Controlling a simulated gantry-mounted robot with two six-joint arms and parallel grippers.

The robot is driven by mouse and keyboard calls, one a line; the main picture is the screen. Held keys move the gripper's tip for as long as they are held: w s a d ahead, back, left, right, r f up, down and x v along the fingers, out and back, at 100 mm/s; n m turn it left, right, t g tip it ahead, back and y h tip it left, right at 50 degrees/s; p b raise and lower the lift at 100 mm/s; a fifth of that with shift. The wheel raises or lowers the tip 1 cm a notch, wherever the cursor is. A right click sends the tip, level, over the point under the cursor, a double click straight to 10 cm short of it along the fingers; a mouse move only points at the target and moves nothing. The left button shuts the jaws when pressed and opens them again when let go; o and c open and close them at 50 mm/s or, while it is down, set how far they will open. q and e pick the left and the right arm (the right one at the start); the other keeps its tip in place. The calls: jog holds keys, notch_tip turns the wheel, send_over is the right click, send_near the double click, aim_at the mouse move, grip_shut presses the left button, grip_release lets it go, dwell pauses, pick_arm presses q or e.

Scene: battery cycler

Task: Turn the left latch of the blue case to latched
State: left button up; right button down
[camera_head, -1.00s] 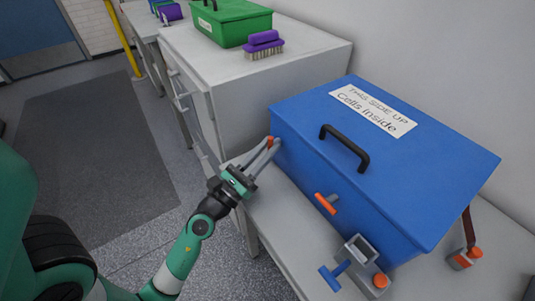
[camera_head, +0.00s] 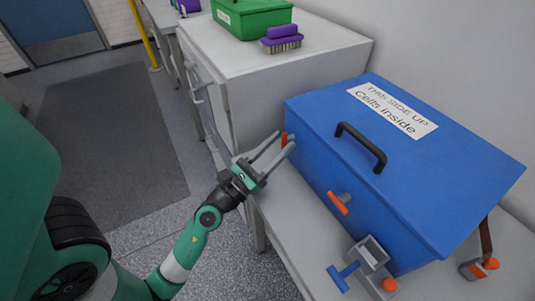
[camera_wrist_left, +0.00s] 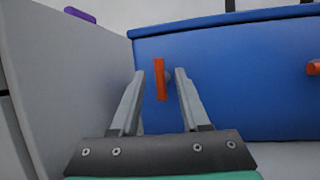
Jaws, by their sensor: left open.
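The blue case (camera_head: 440,175) stands closed on the grey bench, with a black handle (camera_head: 361,147) on its lid. Its left latch, an orange handle (camera_head: 284,139), is on the front face near the left end. My left gripper (camera_head: 285,140) is open, with one finger on either side of the latch; in the left wrist view, gaps show between latch and fingers (camera_wrist_left: 160,72). The right latch (camera_head: 339,203) has a tilted orange handle. My right gripper is not in view.
A grey cabinet (camera_head: 275,60) rises just left of the case, bearing a green box (camera_head: 250,18) and a purple brush (camera_head: 282,39). A metal fixture with a blue handle (camera_head: 343,277) sits before the case. A tool (camera_head: 484,267) lies at right.

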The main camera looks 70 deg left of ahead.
pick_arm(q)
jog(key=b+v, duration=0.1)
jog(key=v, duration=0.2)
jog(key=f+b+v, duration=0.1)
jog(key=b+v, duration=0.1)
jog(key=v, duration=0.1)
jog(key=shift+w+a+b, duration=0.1)
jog(key=shift+a+b, duration=0.05)
jog(key=shift+b, duration=0.15)
jog(key=s, duration=0.1)
jog(key=s+d+p, duration=0.1)
jog(key=shift+s+d+f, duration=0.1)
jog(key=shift+s, duration=0.2)
jog(key=shift+s+d+f, duration=0.15)
jog(key=shift+s+f, duration=0.05)
jog(key=shift+s, duration=0.1)
jog(key=shift+v, duration=0.8)
jog(key=shift+r, duration=0.1)
